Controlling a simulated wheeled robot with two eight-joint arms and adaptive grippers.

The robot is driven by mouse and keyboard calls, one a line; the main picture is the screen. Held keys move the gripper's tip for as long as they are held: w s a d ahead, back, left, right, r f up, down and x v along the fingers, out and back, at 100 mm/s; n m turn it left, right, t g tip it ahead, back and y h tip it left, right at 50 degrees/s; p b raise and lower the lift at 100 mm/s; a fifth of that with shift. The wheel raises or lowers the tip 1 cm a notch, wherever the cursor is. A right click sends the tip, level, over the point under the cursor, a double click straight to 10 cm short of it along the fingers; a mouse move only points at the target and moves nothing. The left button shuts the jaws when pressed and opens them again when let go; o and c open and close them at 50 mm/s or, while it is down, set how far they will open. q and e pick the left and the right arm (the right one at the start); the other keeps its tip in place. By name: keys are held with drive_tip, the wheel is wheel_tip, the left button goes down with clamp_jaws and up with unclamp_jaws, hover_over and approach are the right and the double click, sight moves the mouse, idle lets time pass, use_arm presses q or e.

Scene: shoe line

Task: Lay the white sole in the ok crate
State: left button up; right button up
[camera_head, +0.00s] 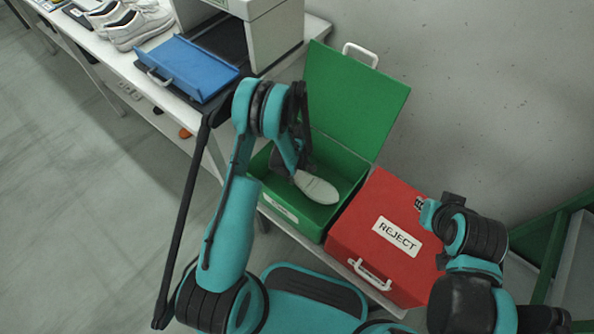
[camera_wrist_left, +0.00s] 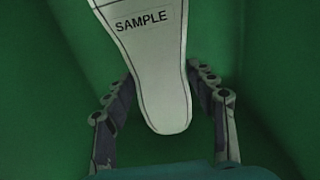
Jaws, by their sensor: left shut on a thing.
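The white sole (camera_head: 318,188) is inside the open green crate (camera_head: 349,164), with its broad end toward the crate's right side. The crate's front label is too small to read. My left gripper (camera_head: 290,168) reaches down into the crate and is shut on the sole. In the left wrist view the sole (camera_wrist_left: 155,60) bears a "SAMPLE" label, and the fingers of my left gripper (camera_wrist_left: 163,88) stand on either side of its narrow end. I cannot tell whether the sole touches the crate floor. My right gripper (camera_head: 422,205) is over the red crate, its jaws unclear.
The red crate (camera_head: 345,238) marked REJECT is closed, right beside the green one. The green lid (camera_head: 350,95) stands open behind. A blue tray (camera_head: 188,66), a grey machine (camera_head: 275,35) and white shoes (camera_head: 135,25) are on the bench to the upper left.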

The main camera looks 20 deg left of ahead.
use_arm(q)
drive_tip(key=o, duration=1.4)
wheel_tip(320, 180, up, 12)
